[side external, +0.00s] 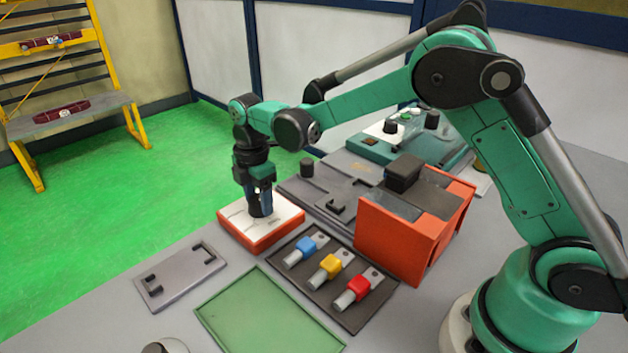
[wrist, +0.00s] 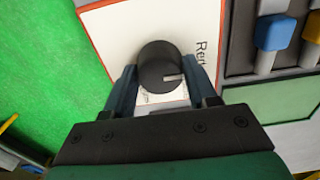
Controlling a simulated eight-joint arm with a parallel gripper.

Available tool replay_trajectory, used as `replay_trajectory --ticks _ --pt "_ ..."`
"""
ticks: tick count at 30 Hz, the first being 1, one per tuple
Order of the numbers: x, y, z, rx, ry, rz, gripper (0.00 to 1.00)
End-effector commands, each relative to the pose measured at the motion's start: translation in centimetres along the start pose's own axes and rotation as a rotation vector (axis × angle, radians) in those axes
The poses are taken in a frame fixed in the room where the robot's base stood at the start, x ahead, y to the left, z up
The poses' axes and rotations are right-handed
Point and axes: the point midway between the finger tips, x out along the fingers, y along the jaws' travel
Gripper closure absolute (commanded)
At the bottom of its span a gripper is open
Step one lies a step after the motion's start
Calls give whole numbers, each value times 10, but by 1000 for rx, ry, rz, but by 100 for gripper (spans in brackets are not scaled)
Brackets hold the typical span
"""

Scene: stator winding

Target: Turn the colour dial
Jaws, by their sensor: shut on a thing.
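The colour dial is a black round knob (wrist: 160,66) with a pale pointer mark, on a white plate with an orange-red base (side external: 284,228). In the wrist view the mark points to the right, and some dark lettering shows on the white plate (wrist: 125,30) beside it. My gripper (side external: 261,205) points straight down over the orange-red base and is shut on the knob. In the wrist view its two fingers (wrist: 163,84) stand on either side of the knob. Part of the lettering is hidden behind the knob and fingers.
A dark tray (side external: 350,318) with blue, yellow and red tabbed pieces lies right of the dial base. An orange box (side external: 400,245) stands further right.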

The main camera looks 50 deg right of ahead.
Motion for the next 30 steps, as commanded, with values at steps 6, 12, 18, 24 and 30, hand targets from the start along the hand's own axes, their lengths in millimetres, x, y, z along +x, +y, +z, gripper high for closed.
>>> replay_trajectory --ticks 6,12,18,24,30 --pt "0 0 0 76 0 0 100" --pt "0 0 0 222 0 0 100" --pt "0 0 0 409 0 0 100" --pt "-1 0 0 599 0 0 100" --pt "-1 0 0 789 0 0 100"
